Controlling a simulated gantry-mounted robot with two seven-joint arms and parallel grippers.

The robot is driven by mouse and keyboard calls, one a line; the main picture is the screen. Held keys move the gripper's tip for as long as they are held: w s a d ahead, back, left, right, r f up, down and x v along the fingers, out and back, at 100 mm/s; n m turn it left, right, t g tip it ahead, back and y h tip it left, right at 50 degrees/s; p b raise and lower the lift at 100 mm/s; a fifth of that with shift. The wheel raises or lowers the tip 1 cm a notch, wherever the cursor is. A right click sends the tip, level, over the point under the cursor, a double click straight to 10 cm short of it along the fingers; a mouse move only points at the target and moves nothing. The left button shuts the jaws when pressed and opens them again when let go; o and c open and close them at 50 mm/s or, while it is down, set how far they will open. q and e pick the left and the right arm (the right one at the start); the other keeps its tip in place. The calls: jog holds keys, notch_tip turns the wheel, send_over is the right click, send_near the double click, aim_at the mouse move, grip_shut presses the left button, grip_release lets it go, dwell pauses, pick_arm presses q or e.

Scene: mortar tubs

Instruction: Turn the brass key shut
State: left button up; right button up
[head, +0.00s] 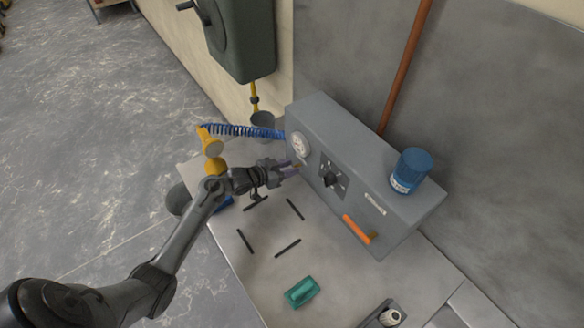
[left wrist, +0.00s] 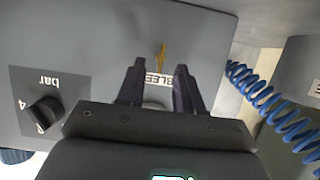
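The brass key (left wrist: 161,57) sits on the face of a grey box (head: 345,150), beside a white label (left wrist: 156,79) of which I can read "BLEE". In the left wrist view it appears between and just beyond the fingertips of my left gripper (left wrist: 158,68). The fingers are apart, with a gap on both sides of the key, so I see no grip on it. In the head view my left gripper (head: 290,168) is at the left part of the box's front, and its fingers largely hide the key. My right gripper is not in view.
The box carries a round gauge (head: 299,144), a black knob (head: 331,179) and an orange lever (head: 356,229). A blue can (head: 410,170) stands on top. A blue coiled hose (head: 235,130) runs left. A teal block (head: 302,292) and black strips lie on the bench.

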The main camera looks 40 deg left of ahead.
pick_arm(q)
jog(key=shift+x, duration=0.95)
grip_shut()
